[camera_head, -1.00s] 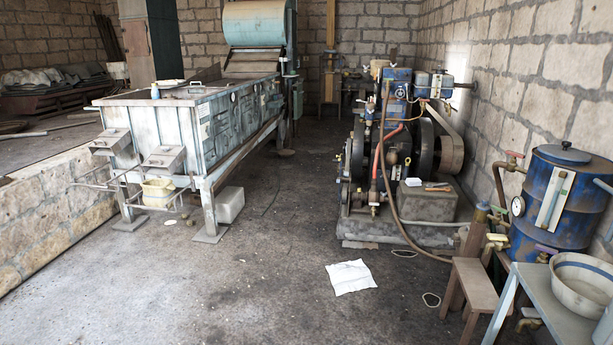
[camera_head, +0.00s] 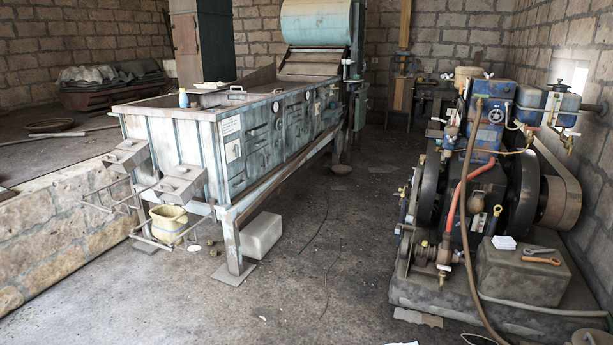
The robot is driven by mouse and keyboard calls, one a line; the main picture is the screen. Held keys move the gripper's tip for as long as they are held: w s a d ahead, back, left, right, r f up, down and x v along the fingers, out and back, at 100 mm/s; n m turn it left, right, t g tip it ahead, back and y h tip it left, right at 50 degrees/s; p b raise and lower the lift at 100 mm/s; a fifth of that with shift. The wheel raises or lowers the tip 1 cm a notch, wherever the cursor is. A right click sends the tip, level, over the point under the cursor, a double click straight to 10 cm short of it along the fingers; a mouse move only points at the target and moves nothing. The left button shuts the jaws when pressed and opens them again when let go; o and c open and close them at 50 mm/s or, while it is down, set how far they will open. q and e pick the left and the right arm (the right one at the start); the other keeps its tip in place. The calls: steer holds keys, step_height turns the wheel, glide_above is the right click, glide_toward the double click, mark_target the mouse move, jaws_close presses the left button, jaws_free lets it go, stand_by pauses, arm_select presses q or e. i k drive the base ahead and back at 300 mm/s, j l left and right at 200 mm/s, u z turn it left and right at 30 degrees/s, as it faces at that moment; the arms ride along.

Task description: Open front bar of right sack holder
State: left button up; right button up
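The long pale blue-green machine (camera_head: 228,150) stands left of centre. Two grey metal spouts stick out of its near end: a left spout (camera_head: 126,155) and a right spout (camera_head: 181,184). Thin metal bars (camera_head: 112,205) stick out around the left spout. More thin bars (camera_head: 160,243) run low under the right spout, around a yellowish bucket (camera_head: 168,223). The bars are small here, and I cannot tell clearly which one is the front bar of the right sack holder or how it is set. Neither of my grippers is in view.
A belt-driven engine (camera_head: 485,185) on a plinth stands at the right. A low stone wall (camera_head: 55,225) runs along the left. A pale block (camera_head: 262,236) sits beside the machine's near leg. The concrete floor between machine and engine (camera_head: 330,260) is mostly clear.

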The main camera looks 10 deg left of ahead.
mark_target(132, 235)
steer(key=i+j+u, duration=0.15)
steer(key=i+u, duration=0.75)
steer(key=i+l+u, duration=0.1)
steer(key=i+u, duration=0.4)
steer(key=k, duration=0.05)
